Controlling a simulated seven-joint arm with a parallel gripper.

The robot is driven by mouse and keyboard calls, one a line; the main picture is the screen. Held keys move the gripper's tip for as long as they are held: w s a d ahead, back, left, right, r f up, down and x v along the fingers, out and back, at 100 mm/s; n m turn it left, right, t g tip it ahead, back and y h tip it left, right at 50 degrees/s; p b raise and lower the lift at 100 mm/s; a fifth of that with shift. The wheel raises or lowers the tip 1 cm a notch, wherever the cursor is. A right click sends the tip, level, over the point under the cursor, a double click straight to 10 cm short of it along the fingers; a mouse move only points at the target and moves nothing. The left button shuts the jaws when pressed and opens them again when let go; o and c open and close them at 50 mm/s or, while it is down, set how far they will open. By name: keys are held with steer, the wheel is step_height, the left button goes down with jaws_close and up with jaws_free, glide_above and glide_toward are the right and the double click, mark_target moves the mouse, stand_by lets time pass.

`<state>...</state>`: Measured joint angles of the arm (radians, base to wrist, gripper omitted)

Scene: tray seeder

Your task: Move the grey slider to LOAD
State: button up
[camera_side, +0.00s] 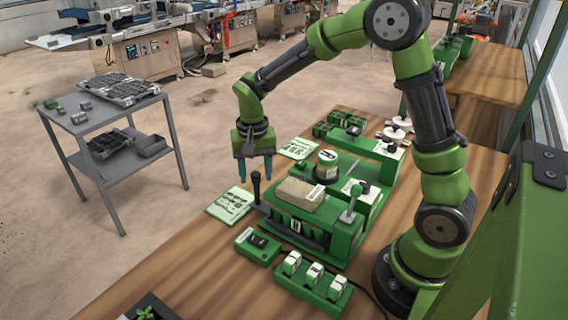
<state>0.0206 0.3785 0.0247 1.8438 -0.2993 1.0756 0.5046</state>
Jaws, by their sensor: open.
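My gripper (255,171) points down with two teal fingers apart and nothing between them. It is above the left side of the green seeder (318,240). A dark upright lever (256,186) stands just below it at the seeder's left end. A grey-handled upright part (351,203) stands at the seeder's right front and may be the grey slider; I cannot tell for sure. A white plate (366,198) with a dark knob lies just behind it. The LOAD mark cannot be made out at this size.
A green box with several white switches (313,278) and a smaller green box (257,246) stand in front. A printed card (230,205) lies at left. Bare wooden table (190,265) shows at front left.

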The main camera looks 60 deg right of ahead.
jaws_close()
stand_by(0.4)
steer(key=d, duration=2)
jaws_free()
step_height(320, 180, up, 17)
stand_by(0.3)
